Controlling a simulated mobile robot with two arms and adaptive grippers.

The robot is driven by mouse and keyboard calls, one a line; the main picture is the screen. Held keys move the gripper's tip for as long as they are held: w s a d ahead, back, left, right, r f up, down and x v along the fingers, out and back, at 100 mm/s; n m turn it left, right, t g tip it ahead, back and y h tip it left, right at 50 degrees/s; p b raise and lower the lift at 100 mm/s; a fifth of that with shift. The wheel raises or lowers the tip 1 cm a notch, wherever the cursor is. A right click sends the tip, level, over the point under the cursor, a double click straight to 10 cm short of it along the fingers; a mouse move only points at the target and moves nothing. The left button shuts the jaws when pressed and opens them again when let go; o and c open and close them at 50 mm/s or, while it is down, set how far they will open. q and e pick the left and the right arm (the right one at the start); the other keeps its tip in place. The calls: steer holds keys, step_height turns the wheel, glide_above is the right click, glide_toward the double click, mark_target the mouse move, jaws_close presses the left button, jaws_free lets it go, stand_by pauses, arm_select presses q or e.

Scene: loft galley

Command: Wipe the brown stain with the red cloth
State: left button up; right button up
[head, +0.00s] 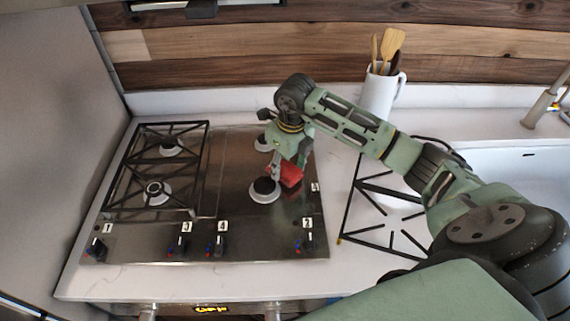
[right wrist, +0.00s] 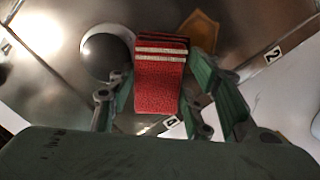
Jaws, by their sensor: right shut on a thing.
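My right gripper (head: 284,173) is over the right half of the steel cooktop (head: 230,205), beside a burner with a dark cap (head: 264,186). It is shut on the red cloth (head: 291,175), which shows as a red block with pale stripes at its far end in the right wrist view (right wrist: 159,88). The brown stain (right wrist: 203,29) is a flat, angular patch on the steel, just beyond and right of the cloth's far end in that view. I cannot make out the stain in the head view. Whether the cloth touches the steel I cannot tell. My left gripper is not in view.
Black grates (head: 157,175) cover the cooktop's left half. Several knobs (head: 219,244) line its front. A loose grate (head: 385,222) lies on the white counter to the right. Behind it stands a white utensil holder (head: 378,95); a sink (head: 510,170) is at far right.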

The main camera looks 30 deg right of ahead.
steer(key=shift+f, duration=0.15)
